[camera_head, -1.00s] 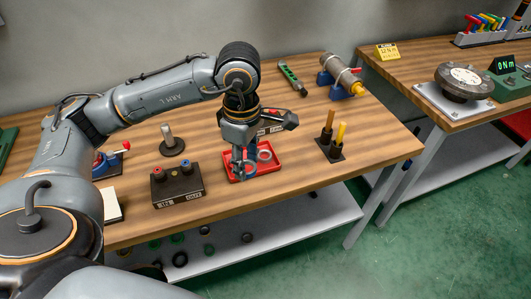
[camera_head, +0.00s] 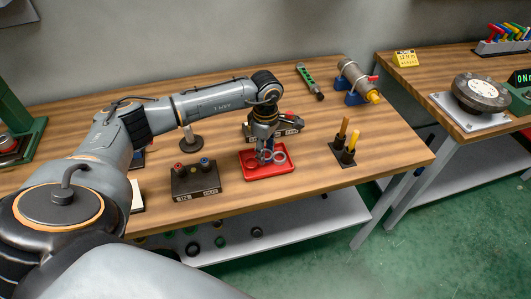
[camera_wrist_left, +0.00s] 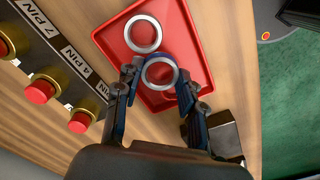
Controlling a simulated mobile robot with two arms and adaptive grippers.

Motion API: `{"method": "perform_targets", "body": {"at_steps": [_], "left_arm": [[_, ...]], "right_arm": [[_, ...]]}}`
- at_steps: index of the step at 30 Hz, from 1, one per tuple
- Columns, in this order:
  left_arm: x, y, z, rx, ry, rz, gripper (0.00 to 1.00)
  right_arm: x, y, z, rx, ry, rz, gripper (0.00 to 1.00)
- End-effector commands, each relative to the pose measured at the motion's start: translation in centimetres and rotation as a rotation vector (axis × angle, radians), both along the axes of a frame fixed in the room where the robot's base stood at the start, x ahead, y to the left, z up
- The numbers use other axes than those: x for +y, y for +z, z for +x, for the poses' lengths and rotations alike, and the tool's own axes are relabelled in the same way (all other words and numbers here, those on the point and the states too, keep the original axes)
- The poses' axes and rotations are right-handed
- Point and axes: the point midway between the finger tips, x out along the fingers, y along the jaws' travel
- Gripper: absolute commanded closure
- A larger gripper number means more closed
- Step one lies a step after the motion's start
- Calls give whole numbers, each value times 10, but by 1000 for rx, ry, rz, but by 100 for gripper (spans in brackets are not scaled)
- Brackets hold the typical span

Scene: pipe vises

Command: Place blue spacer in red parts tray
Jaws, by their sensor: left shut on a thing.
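The red parts tray (camera_head: 254,172) lies on the wooden bench, and its red floor and rim fill the top of the left wrist view (camera_wrist_left: 192,45). My left gripper (camera_head: 264,158) points down over the tray. Its fingers (camera_wrist_left: 154,84) are shut on the blue spacer (camera_wrist_left: 161,86), a ring with a bluish-grey edge. A paler silver ring (camera_wrist_left: 143,49) lies in the tray just beyond the held ring, close to it or touching. Whether the held spacer rests on the tray floor cannot be told. My right gripper is not in view.
A dark block with red and blue knobs (camera_head: 195,183) stands left of the tray. A black holder with two yellow-topped pins (camera_head: 344,154) stands to its right. A vise with a grey pipe (camera_head: 355,78) is at the back.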

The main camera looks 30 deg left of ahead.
Motion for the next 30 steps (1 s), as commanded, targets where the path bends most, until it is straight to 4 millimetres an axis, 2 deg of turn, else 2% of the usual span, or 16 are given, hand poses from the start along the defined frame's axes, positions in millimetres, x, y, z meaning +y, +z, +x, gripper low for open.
{"method": "perform_targets", "body": {"at_steps": [1, 3, 9, 10, 13, 30], "left_arm": [[-1, -9, -2, 7, -1, -1, 87], [-1, -17, -2, 5, 0, 0, 96], [-1, -25, -4, 10, -3, 1, 96], [-1, -25, -4, 11, -3, 2, 59], [-1, -26, -5, 14, -3, 2, 38], [-1, -22, -3, 7, -1, 0, 38]], "right_arm": [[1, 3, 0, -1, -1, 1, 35], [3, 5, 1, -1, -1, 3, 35], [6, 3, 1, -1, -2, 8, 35], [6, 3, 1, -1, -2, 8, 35], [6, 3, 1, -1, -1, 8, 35], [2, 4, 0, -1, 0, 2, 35]]}}
